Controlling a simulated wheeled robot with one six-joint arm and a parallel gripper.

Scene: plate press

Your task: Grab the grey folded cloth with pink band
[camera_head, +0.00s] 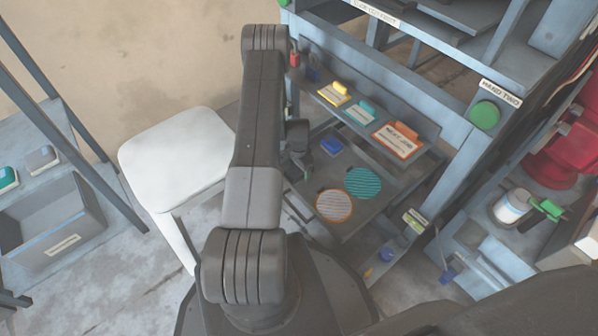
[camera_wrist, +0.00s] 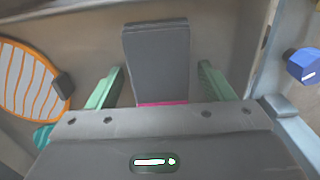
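The grey folded cloth (camera_wrist: 157,62) lies ahead of my gripper in the wrist view, with its pink band (camera_wrist: 163,103) at the near end, partly hidden by the gripper body. My gripper (camera_wrist: 160,78) has its two green fingers apart, one on each side of the cloth. A gap shows between each finger and the cloth. In the head view my arm hangs over the left part of the press tray, and I cannot make out the cloth there.
An orange striped disc (camera_head: 334,206) and a teal one (camera_head: 363,183) lie on the tray. A blue block (camera_head: 331,146) is near them. A shelf with labelled cards (camera_head: 397,139) is above. A white stool (camera_head: 178,160) stands left. A blue knob (camera_wrist: 303,66) is close right.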

